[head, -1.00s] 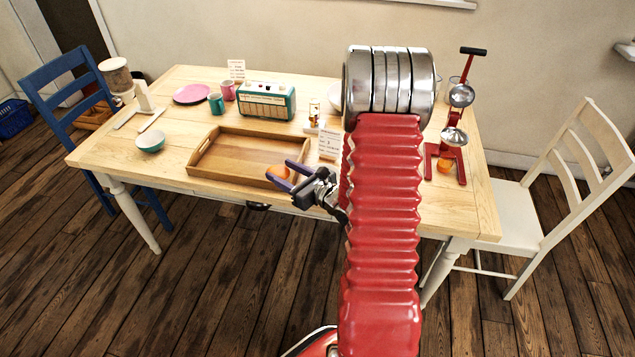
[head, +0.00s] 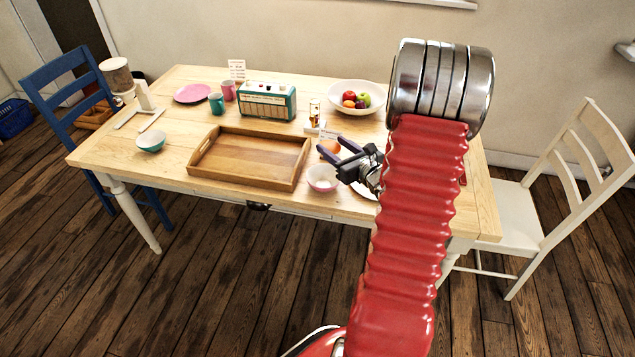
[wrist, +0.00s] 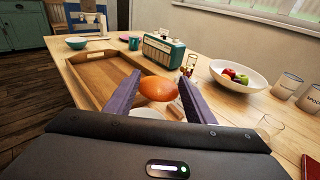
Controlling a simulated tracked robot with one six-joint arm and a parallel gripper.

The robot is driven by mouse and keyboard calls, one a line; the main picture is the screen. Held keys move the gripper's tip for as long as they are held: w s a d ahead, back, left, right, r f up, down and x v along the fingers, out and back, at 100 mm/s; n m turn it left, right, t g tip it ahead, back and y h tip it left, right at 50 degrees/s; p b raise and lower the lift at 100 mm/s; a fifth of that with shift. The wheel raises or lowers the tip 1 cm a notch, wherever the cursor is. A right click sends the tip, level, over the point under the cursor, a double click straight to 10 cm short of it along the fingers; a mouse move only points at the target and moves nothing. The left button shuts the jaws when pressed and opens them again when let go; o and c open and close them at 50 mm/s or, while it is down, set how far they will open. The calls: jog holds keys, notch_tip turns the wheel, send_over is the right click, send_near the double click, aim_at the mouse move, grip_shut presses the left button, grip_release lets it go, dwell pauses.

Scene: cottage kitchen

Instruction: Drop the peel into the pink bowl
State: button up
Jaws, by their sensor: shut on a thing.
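My gripper (head: 332,144) is shut on the orange peel (wrist: 158,89), which sits between the fingertips in the wrist view. The peel also shows in the head view (head: 331,148), partly behind the fingers. The pink bowl (head: 322,184), pale inside, stands on the table just right of the wooden tray. In the head view the gripper is above the bowl and a little to its right. In the wrist view a pale rim (wrist: 147,113) shows below the peel, mostly hidden by my gripper. I cannot tell whether the peel is directly over the bowl.
The wooden tray (head: 197,172) is empty. A white plate (head: 364,190) lies partly behind my gripper. A fruit bowl (head: 345,108), a small card (head: 330,134) and a teal radio (head: 267,113) stand farther back. A turquoise bowl (head: 150,146) is at the left.

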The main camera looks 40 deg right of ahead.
jog(key=shift+f, duration=2.9)
jog(key=o, duration=0.8)
jog(key=shift+s, duration=0.15)
jog(key=v, duration=1.3)
jog(key=shift+s, duration=0.3)
jog(key=shift+a, duration=0.1)
